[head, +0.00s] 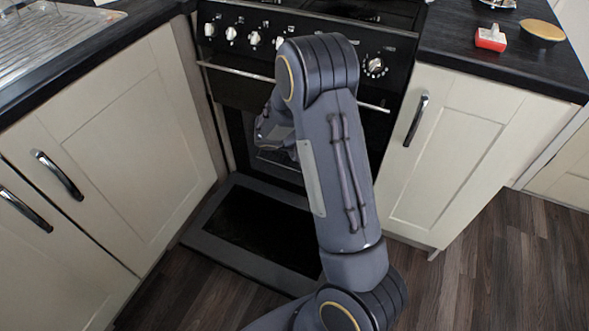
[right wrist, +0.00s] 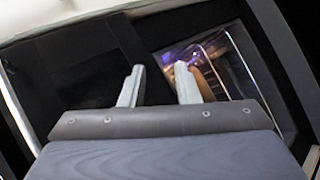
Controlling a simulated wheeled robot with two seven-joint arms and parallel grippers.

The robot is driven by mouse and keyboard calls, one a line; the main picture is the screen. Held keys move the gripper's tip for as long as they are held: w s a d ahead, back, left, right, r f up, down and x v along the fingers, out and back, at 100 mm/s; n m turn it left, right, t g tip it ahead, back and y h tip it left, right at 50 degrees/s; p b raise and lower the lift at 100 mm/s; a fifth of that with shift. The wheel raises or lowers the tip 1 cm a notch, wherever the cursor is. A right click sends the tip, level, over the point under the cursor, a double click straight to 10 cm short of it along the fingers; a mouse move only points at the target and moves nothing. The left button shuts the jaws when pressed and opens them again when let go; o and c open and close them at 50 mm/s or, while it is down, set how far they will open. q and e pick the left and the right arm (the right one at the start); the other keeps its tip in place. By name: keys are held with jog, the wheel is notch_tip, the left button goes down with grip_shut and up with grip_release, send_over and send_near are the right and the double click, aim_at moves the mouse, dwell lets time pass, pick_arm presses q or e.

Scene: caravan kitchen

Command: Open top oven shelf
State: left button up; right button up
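The black oven (head: 225,90) stands in the middle of the head view, below its row of knobs. Its top front panel, with a long metal handle bar (head: 235,71), looks shut. The larger lower door (head: 255,235) is folded down, low over the floor. My right arm crosses in front of the oven and hides part of the handle bar. My right gripper (right wrist: 159,82) has its two fingers apart with nothing visible between them. In the wrist view they point at a dark panel and a lit, glassy area (right wrist: 215,65). My left gripper is not in view.
Cream cupboards with dark handles flank the oven on the left (head: 120,130) and right (head: 455,150). The right worktop (head: 470,55) holds a red and white item (head: 491,38) and a yellowish round thing (head: 541,31). Wooden floor (head: 500,265) is clear at lower right.

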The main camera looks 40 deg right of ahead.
jog(key=w+a+f+n+t+h+b, duration=0.1)
jog(key=w+f+n+t+h+b, duration=0.3)
jog(key=w+f, duration=0.6)
jog(key=w+a+f+n+t+h+b, duration=0.15)
jog(key=w+f+n+t+b, duration=0.45)
jog(key=f, duration=0.8)
pick_arm(q)
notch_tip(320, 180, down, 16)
jog(key=b, duration=0.3)
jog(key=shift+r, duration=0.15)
pick_arm(e)
jog(key=w+d+m, duration=0.1)
jog(key=w+d, duration=0.3)
jog(key=d, duration=0.3)
jog(key=shift+r, duration=0.2)
jog(key=shift+d, duration=0.1)
grip_shut()
